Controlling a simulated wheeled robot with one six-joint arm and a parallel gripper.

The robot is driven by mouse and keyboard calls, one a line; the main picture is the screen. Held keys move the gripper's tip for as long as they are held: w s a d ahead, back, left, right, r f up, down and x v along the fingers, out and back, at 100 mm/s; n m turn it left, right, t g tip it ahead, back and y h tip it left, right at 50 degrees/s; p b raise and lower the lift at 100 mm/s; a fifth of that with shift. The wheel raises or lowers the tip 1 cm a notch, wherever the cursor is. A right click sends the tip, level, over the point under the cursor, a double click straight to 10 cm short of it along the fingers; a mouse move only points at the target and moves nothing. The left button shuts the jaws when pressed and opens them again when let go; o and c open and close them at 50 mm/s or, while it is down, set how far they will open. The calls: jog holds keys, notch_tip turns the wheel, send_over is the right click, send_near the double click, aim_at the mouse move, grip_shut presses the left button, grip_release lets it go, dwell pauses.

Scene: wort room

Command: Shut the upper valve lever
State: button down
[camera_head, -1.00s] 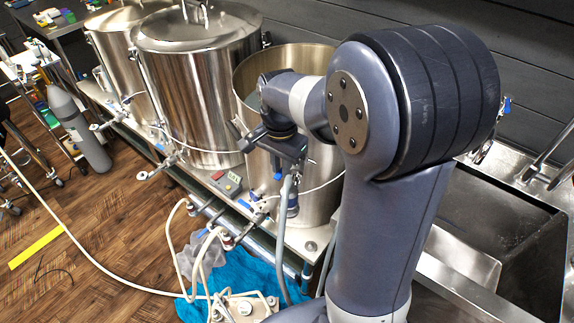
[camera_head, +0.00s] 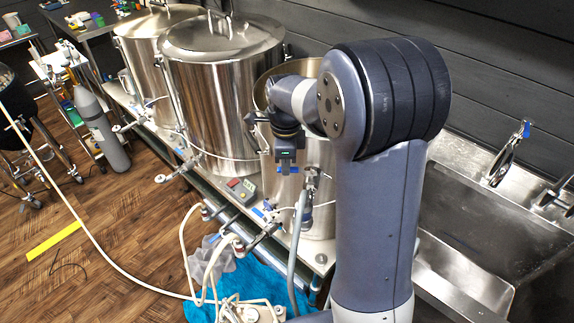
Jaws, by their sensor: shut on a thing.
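The right-hand steel kettle (camera_head: 268,182) stands behind my arm, which hides much of it. My gripper (camera_head: 287,169) points down in front of this kettle's wall. Its jaws are shut on the blue upper valve lever (camera_head: 283,170), mostly hidden by the gripper. The metal valve body (camera_head: 312,180) is just right of the gripper, with a grey hose (camera_head: 299,215) hanging below it. The jaw tips are too small to show the exact grip.
Lower valves with blue levers (camera_head: 262,213) and pale hoses (camera_head: 190,235) are in front of the bench. A small control box (camera_head: 241,187) sits left of the kettle. A steel sink (camera_head: 470,255) is at right. A gas cylinder (camera_head: 103,137) stands on the floor at left.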

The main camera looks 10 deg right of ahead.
jog(key=shift+w+d+m, duration=0.25)
jog(key=shift+w+m, duration=0.45)
jog(key=shift+m, duration=0.5)
jog(key=c, duration=1.4)
grip_release()
jog(key=shift+o, duration=0.2)
jog(key=shift+r, duration=0.1)
notch_tip(320, 180, up, 11)
jog(key=shift+b, duration=0.4)
jog(key=shift+f, duration=0.2)
